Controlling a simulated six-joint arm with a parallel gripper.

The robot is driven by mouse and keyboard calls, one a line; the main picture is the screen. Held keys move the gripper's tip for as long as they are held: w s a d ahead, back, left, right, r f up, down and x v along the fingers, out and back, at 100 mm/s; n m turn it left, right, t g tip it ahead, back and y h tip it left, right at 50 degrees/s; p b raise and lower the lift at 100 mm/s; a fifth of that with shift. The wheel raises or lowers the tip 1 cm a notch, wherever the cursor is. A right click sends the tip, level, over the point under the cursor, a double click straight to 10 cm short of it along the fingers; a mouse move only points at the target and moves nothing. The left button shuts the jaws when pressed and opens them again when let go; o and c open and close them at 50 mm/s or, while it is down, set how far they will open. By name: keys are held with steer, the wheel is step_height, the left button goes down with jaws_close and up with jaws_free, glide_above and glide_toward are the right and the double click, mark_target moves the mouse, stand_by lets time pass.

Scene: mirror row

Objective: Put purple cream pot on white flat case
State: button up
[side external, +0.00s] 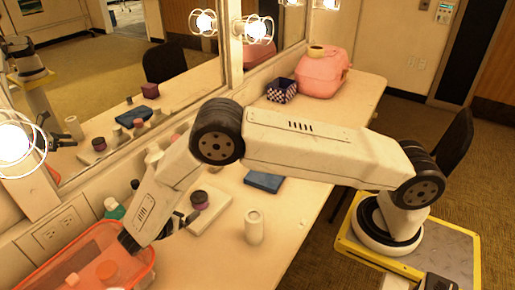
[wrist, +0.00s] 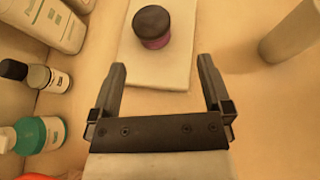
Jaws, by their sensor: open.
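The purple cream pot (side external: 199,200) with a dark lid stands upright on the white flat case (side external: 214,217). In the wrist view the pot (wrist: 154,42) shows beyond my fingertips, on the case (wrist: 160,73), with case surface visible around it. My gripper (wrist: 162,64) is open and empty, its fingers spread over the near end of the case and apart from the pot. In the side view my gripper (side external: 183,219) is just left of the pot, partly hidden by my wrist.
An orange basket (side external: 75,258) and several bottles (wrist: 50,75) crowd the left. A pink case (side external: 322,75) and checkered box (side external: 281,91) sit farther back. The mirror (side external: 120,75) lines the wall.

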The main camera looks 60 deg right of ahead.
steer(key=s+d+r+m+y, duration=0.5)
steer(key=s+r+m+y, duration=0.1)
steer(key=s+m, duration=0.3)
steer(key=s+d+r+m+y, duration=0.6)
steer(key=s+r+m, duration=0.2)
steer(key=s+m, duration=0.1)
steer(key=shift+s+r+m, duration=0.3)
steer(key=shift+s+m, duration=0.1)
steer(key=shift+m, duration=0.5)
